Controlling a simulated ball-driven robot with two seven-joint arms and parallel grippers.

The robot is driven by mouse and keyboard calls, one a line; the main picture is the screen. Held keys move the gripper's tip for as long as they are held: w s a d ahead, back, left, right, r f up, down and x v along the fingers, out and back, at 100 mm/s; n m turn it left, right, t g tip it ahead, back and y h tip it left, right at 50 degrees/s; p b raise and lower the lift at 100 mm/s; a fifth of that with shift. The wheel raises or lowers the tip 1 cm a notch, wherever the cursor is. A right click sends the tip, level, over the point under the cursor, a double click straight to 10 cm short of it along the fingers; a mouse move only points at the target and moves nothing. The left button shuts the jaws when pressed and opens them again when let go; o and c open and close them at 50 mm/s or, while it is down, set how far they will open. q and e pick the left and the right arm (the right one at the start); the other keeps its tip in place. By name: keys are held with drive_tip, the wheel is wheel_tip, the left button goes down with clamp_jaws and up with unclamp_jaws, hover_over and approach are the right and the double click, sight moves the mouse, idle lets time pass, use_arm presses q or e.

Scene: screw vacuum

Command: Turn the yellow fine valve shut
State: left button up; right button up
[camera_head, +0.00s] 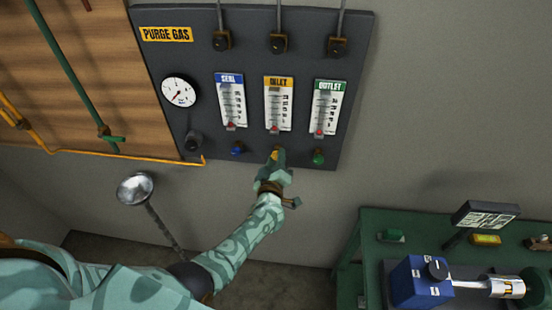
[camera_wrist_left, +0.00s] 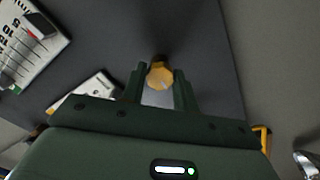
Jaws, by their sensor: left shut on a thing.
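The yellow fine valve (camera_head: 274,155) sits on the dark purge gas panel (camera_head: 185,55) below the middle flow gauge (camera_head: 278,103), which is labelled INLET. My left gripper (camera_head: 277,158) reaches up to the panel and covers most of the knob in the head view. In the left wrist view the yellow knob (camera_wrist_left: 159,75) is between the two fingers of my left gripper (camera_wrist_left: 158,88), which are shut on it. My right gripper is not in view.
A blue knob (camera_head: 237,148) is to the left of the yellow one and a green knob (camera_head: 319,157) to the right, both close by. A pressure dial (camera_head: 179,92) is at the panel's left. A green bench (camera_head: 375,222) with a blue pump (camera_head: 418,280) stands at lower right.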

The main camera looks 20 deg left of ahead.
use_arm(q)
drive_tip(key=shift+f, duration=0.15)
idle(0.3)
drive_tip(key=o, duration=1)
